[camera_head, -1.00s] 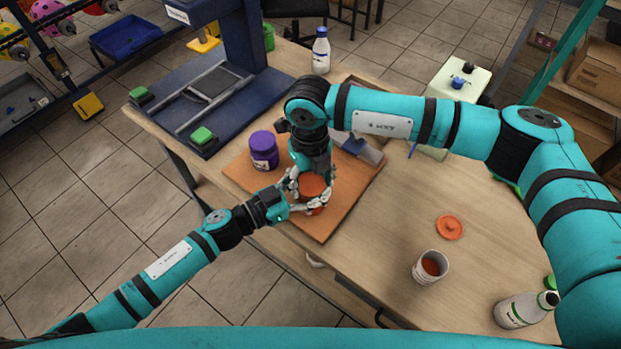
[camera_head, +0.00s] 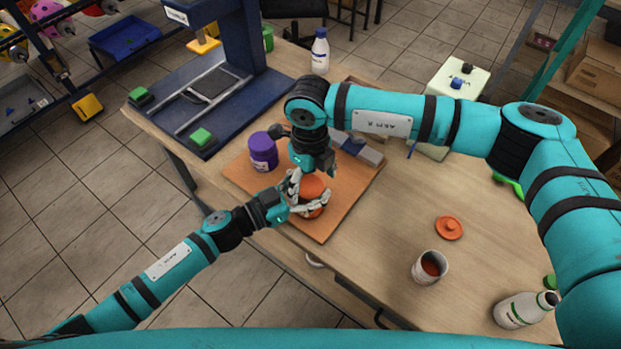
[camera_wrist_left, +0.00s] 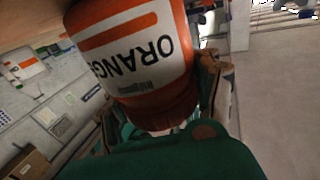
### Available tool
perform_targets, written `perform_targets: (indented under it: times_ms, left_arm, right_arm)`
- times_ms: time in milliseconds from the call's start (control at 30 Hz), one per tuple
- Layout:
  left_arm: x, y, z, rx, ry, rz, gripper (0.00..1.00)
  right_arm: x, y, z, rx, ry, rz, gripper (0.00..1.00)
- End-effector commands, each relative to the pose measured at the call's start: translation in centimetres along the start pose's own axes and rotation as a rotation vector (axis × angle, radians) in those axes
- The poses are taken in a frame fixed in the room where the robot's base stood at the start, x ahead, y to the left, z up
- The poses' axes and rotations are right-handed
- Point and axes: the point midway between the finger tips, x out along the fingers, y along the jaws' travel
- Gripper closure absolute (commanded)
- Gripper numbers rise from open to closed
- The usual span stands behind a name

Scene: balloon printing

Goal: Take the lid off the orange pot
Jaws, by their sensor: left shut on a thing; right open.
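The orange pot (camera_head: 313,187) stands on the orange-brown board near the table's front edge. My left gripper (camera_head: 308,200) is shut around its side from the left. In the left wrist view the pot (camera_wrist_left: 135,50) fills the top middle, its white label upside down, with a ribbed orange band at its lower end in that picture. My right gripper (camera_head: 313,166) is open, pointing down just above the pot; its fingertips are partly hidden. A flat orange lid with a knob (camera_head: 449,228) lies on the table to the right; I cannot tell what it belongs to.
A purple pot (camera_head: 263,152) stands on the board (camera_head: 340,218) behind left. A dark blue press (camera_head: 225,85) fills the back left.

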Motion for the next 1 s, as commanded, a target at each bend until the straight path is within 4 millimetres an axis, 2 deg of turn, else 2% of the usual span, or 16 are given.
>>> perform_targets:
  times_ms: [167,367,467,500,733,867,1000]
  left_arm:
    - [-0.1,-0.2,0.2,0.000,-0.005,-0.006,1.00]
    - [-0.1,-0.3,0.2,0.000,-0.005,-0.007,1.00]
    - [-0.1,-0.3,0.2,0.000,-0.005,-0.008,1.00]
    - [-0.1,-0.3,0.2,0.000,-0.005,-0.008,1.00]
    - [-0.1,-0.3,0.2,0.001,-0.005,-0.008,1.00]
    - [-0.1,-0.3,0.2,0.001,-0.005,-0.008,1.00]
    - [-0.1,-0.3,0.2,0.000,-0.005,-0.008,1.00]
  right_arm:
    - [-1.3,0.0,0.0,-0.002,-0.001,0.000,0.17]
    - [-4.0,0.1,0.0,-0.001,-0.001,0.001,0.17]
    - [-4.6,0.1,0.0,0.006,0.001,0.002,0.26]
    - [-4.9,0.1,0.0,0.024,0.001,0.002,0.28]
    - [-7.4,0.5,0.1,0.238,0.006,0.005,0.28]
    - [-7.4,0.5,0.1,0.294,0.009,0.006,0.28]
    - [-5.5,0.6,0.0,0.297,0.012,0.006,0.28]
